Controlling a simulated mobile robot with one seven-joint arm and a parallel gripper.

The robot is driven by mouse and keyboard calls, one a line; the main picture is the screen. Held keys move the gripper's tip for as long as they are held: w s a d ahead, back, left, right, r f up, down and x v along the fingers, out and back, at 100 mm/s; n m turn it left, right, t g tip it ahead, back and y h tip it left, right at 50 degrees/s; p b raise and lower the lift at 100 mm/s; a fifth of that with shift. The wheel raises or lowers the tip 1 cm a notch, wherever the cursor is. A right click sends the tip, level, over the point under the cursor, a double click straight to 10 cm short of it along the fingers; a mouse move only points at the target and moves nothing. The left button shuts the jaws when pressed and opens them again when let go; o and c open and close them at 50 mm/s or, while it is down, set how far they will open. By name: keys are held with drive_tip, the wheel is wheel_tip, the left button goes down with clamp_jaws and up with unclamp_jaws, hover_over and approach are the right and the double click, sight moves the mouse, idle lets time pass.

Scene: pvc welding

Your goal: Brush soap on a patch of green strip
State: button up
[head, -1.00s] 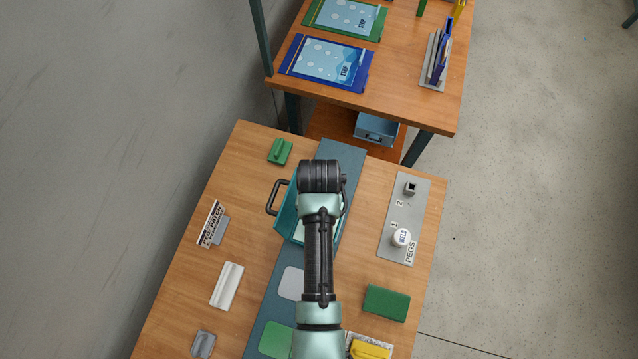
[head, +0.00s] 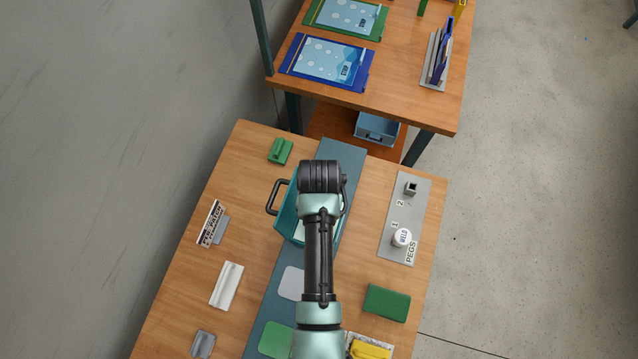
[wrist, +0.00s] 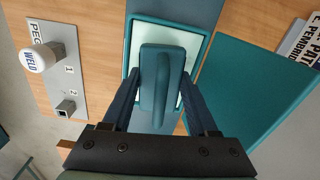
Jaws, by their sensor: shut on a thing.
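My gripper (wrist: 161,92) is shut on an upright teal handle (wrist: 161,62), one finger on each side. Under the handle lies a teal-rimmed rectangle with a pale inside (wrist: 196,46); I cannot tell whether the two are joined or touching. A flat teal panel (wrist: 255,85) is to its right in the wrist view. In the head view my arm covers the gripper and most of a teal tray-like thing (head: 287,216) with a black handle. The blue-green strip (head: 342,153) runs along the table, with a grey patch (head: 291,283) and a green patch (head: 277,340) on it.
On the right, a grey peg board (head: 395,218) holds a white WELD peg (head: 402,237) and a square peg (head: 411,189). A green block (head: 386,302) and a yellow thing (head: 370,350) lie below. White (head: 227,286) and green (head: 280,151) pieces and a labelled stand (head: 211,223) are left.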

drive_tip(key=shift+f, duration=0.4)
drive_tip(key=shift+f, duration=0.1)
idle(1.5)
drive_tip(key=shift+s, duration=0.1)
wheel_tip(320, 180, up, 7)
drive_tip(key=p, duration=0.7)
idle(0.8)
